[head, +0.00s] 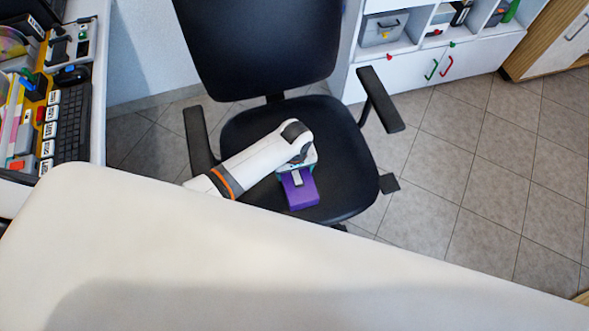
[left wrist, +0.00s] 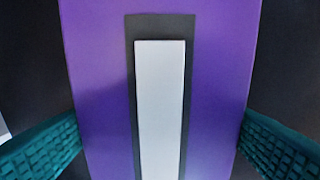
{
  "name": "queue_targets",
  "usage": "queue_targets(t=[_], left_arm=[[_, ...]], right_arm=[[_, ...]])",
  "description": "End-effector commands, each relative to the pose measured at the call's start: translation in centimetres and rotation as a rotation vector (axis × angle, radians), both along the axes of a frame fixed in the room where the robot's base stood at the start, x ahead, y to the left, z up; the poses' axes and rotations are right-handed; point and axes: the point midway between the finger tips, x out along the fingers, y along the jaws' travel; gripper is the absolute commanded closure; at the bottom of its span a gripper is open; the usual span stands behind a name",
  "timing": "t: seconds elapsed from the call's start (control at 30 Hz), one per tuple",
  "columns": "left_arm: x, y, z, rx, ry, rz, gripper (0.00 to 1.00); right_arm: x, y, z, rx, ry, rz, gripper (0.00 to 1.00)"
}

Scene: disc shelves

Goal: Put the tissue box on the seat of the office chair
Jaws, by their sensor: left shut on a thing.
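The tissue box is purple with a dark slot and a white tissue strip on top. In the head view the tissue box (head: 300,194) is over the front part of the black seat (head: 262,124) of the office chair; I cannot tell whether it touches the seat. My left gripper (head: 298,172) reaches over the seat and is shut on the box. In the left wrist view the box (left wrist: 93,80) fills the middle, with a teal finger pad at each side of it. My right gripper is not in view.
The chair's armrests (head: 200,143) (head: 381,98) stand on both sides of the seat, and its backrest (head: 258,45) rises behind. A desk with a keyboard (head: 73,123) is at the left. A white shelf unit (head: 430,62) stands at the back right. The tiled floor (head: 490,165) at the right is clear.

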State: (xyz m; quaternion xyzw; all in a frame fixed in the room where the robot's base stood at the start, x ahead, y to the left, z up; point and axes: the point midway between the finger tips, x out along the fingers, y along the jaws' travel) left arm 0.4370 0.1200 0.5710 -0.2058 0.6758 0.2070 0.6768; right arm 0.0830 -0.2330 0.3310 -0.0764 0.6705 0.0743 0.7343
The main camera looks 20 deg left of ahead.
Motion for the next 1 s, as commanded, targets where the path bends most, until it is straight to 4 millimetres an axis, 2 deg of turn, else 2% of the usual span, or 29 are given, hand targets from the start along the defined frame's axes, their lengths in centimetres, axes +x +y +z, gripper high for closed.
queue_targets(t=[0.13, 0.17, 0.3, 0.57, 0.67, 0.77, 1.0], left_arm=[[0.0, 0.0, -0.3, 0.0, 0.0, 0.0, 0.49], [0.0, 0.0, -0.3, 0.0, 0.0, 0.0, 0.21], [0.0, 0.0, -0.3, 0.0, 0.0, 0.0, 0.01], [0.0, 0.0, -0.2, 0.0, 0.0, 0.0, 0.01], [0.0, 0.0, 0.4, -0.001, -0.001, 0.0, 0.01], [0.1, -0.1, 1.9, -0.002, -0.003, -0.001, 0.01], [0.1, -0.1, 7.1, -0.002, -0.003, 0.0, 0.01]], right_arm=[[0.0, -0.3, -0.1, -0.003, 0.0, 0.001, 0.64], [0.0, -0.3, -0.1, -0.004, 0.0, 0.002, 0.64], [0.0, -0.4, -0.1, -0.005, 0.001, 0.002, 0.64], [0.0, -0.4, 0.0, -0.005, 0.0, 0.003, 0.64], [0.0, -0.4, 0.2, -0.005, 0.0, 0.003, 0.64], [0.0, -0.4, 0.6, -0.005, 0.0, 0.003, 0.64], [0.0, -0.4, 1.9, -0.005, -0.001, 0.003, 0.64]])
